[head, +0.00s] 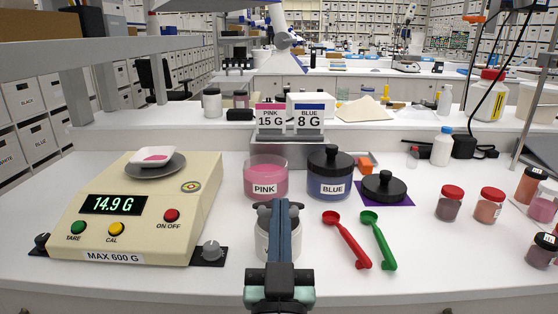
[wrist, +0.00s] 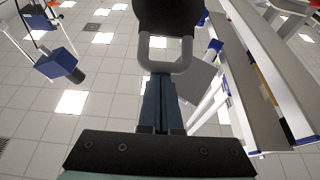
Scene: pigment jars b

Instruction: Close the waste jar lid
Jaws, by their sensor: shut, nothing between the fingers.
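My gripper (head: 280,205) is at the front middle of the bench, its fingers together and empty. The fingers also show shut in the wrist view (wrist: 159,80). A whitish jar (head: 262,243), likely the waste jar, stands directly behind my gripper in the head view, its sides showing left and right. The gripper hides the middle of it, and I cannot tell whether they touch. I cannot clearly make out its lid or how it stands. In the wrist view a grey loop (wrist: 184,62) and a dark rounded thing show beyond the fingertips; I cannot identify them.
The pink jar (head: 265,180) is open; the blue jar (head: 331,180) has a black lid. Another black lid (head: 384,187) lies on a purple mat. Red (head: 347,240) and green (head: 379,241) scoops lie right. The scale (head: 150,205), left, reads 14.9 G.

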